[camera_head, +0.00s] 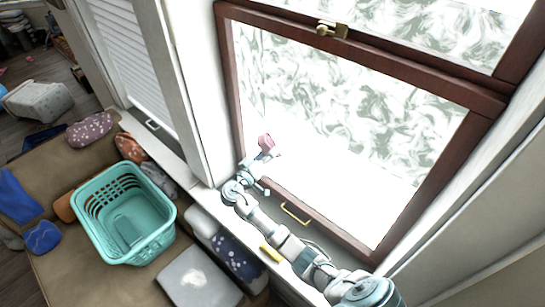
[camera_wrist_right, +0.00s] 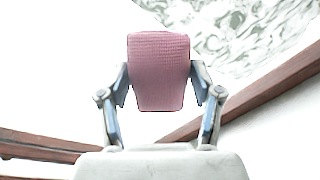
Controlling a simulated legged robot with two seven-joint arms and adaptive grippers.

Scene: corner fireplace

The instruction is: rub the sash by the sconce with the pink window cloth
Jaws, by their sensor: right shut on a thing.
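A pink window cloth (camera_wrist_right: 158,72) is clamped between the two fingers of my right gripper (camera_wrist_right: 160,88). In the head view the cloth (camera_head: 267,142) shows small and pink in front of the lower window pane, near its left side. The right gripper (camera_head: 262,152) is shut on it. The window sash (camera_head: 350,75) has a dark red-brown frame with patterned white-green glass. I cannot tell whether the cloth touches the glass. No sconce shows clearly. My left gripper is out of view.
A teal basket (camera_head: 125,213) stands on a brown couch (camera_head: 75,270) at left, among several cushions. A brass latch (camera_head: 332,29) sits on the middle rail, and a yellow handle (camera_head: 295,212) is on the lower rail. A white sill runs below the window.

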